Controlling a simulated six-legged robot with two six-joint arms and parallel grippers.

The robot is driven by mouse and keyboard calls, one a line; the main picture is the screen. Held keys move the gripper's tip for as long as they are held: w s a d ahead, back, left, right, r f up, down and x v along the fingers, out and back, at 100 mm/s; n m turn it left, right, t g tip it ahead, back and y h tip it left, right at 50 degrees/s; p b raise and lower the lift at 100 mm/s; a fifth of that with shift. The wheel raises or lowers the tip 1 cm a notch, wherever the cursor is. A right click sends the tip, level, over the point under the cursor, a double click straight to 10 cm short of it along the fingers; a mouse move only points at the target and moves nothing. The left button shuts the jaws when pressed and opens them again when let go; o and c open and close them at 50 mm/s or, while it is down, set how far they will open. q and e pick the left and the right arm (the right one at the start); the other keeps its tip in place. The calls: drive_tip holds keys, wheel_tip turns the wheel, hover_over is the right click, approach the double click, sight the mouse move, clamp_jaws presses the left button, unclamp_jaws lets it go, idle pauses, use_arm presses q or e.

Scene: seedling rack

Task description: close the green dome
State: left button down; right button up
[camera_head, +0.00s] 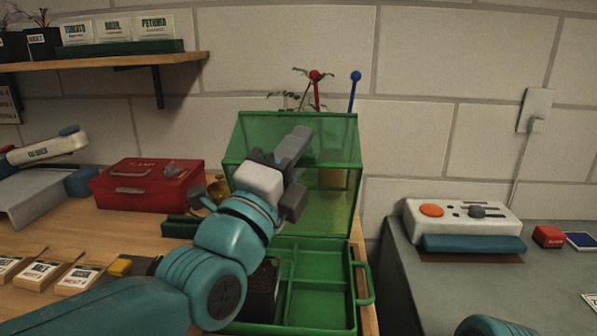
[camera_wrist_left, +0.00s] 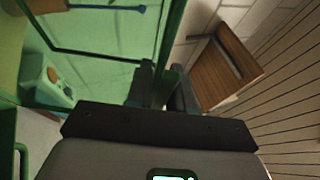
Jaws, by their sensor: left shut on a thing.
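The green dome (camera_head: 340,140) is a see-through green lid with a solid green frame. It stands raised at the back of the green tray (camera_head: 320,242), whose inside is open to view. My left gripper (camera_head: 294,172) is in front of the dome and hides part of it. In the left wrist view, the jaws (camera_wrist_left: 162,88) are shut on an edge of the dome's frame (camera_wrist_left: 172,42). The exact grip spot is hidden in the head view. My right gripper is out of view.
A red box (camera_head: 148,186) and seed packets (camera_head: 76,280) are on the wooden bench at left. A dark pot (camera_head: 262,290) sits in the tray. Red (camera_head: 315,76) and blue (camera_head: 355,77) knobbed rods stand behind the dome. A white device (camera_head: 460,212) is on the grey bench at right.

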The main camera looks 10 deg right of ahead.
use_arm(q)
drive_tip(key=shift+s, duration=0.3)
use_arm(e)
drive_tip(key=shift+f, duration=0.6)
use_arm(q)
drive_tip(key=c, duration=1.1)
unclamp_jaws()
drive_tip(key=b+v, duration=0.2)
drive_tip(key=v, duration=1.4)
drive_tip(key=shift+f, duration=0.2)
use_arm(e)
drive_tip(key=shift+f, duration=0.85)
use_arm(q)
drive_tip(key=shift+s+a, duration=0.15)
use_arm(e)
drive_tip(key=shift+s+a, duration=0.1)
